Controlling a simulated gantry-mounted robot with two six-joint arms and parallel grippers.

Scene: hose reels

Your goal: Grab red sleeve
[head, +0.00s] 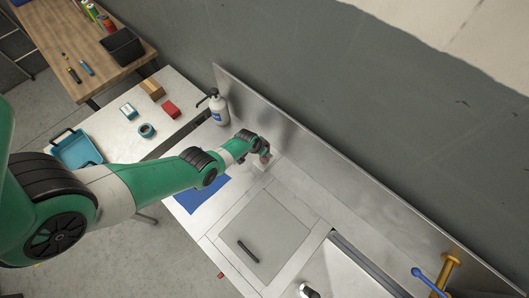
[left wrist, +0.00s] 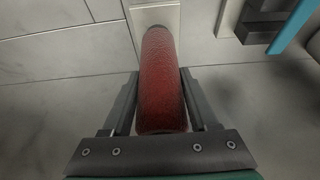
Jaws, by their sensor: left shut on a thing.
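The red sleeve (left wrist: 160,80) is a textured red cylinder in the left wrist view. My left gripper (left wrist: 157,100) is shut on it, with one finger along each side. The sleeve's far end meets a pale rectangular plate (left wrist: 157,14); I cannot tell whether they are joined. In the head view my left gripper (head: 264,152) is over the back of the metal counter, near its upright backsplash. It and the arm mostly hide the sleeve there. My right gripper is in neither view.
A white spray bottle (head: 218,107) stands left of the gripper by the backsplash. A blue sheet (head: 202,194) and a black bar (head: 248,251) lie on the metal counter (head: 285,190).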

